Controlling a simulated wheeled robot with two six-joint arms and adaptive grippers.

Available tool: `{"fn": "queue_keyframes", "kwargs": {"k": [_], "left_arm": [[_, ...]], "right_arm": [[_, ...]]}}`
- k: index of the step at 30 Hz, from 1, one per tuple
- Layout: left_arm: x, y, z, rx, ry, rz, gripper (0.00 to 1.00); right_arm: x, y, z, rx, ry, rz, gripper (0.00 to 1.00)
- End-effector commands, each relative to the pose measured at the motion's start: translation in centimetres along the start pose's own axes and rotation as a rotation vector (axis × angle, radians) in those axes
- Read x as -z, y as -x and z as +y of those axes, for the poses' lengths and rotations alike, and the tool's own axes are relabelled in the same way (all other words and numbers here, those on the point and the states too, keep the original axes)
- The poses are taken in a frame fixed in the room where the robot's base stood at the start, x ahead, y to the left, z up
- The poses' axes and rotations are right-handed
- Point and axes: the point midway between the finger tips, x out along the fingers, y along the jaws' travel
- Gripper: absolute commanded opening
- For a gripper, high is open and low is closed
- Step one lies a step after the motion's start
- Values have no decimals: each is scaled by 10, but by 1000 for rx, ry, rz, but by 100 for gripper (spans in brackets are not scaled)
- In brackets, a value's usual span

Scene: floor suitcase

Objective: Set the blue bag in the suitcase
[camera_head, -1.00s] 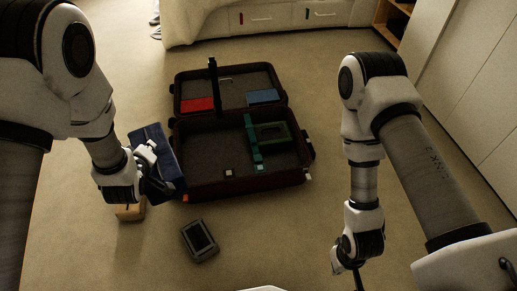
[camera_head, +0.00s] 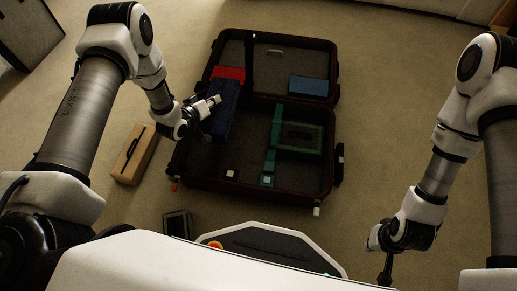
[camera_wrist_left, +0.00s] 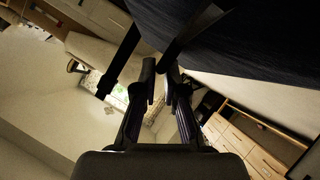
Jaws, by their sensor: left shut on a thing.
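The open dark suitcase (camera_head: 262,195) lies on the floor in the middle of the head view. The dark blue bag (camera_head: 225,106) is over the left part of the suitcase, near the hinge side. My left gripper (camera_head: 209,106) is shut on the bag. In the left wrist view the bag (camera_wrist_left: 262,40) fills the top right, and dark straps run from it by the fingers (camera_wrist_left: 160,82). I cannot tell whether the bag touches the suitcase floor. My right gripper (camera_head: 386,268) hangs away from the suitcase at lower right; its finger opening is unclear.
A teal-green item (camera_head: 297,138) lies in the suitcase's right half. Red (camera_head: 228,73) and blue (camera_head: 309,86) flat items are in the lid. A tan box (camera_head: 134,155) stands left of the suitcase, and a dark grey case (camera_head: 177,224) lies in front. Floor to the right is clear.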

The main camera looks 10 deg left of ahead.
Motion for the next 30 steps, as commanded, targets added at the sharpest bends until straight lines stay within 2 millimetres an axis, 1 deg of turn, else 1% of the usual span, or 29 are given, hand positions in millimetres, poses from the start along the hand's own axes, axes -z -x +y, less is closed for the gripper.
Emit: {"fn": "queue_keyframes", "kwargs": {"k": [1,3,8,12,17,23,25,30], "left_arm": [[-22,-13,-20,-3,-3,0,0],[-33,-20,-29,-8,-5,0,0],[-47,-29,-40,-10,-7,0,0],[-66,-42,-54,-9,-6,-1,0],[-81,-52,-65,-9,-5,0,0],[-108,-69,-85,-8,-5,-1,0],[-111,-72,-87,-9,-5,0,0],[-110,-70,-86,-8,-5,-1,0]], "right_arm": [[-1,-25,0,0,0,-2,0],[-1,-36,0,0,0,-3,0],[-1,-48,0,0,0,-2,0],[-1,-63,0,0,0,-1,0],[-1,-74,1,0,-1,-1,0],[0,-96,1,0,-4,1,0],[1,-98,1,-1,-5,2,0],[1,-95,1,-1,-6,3,0]]}}
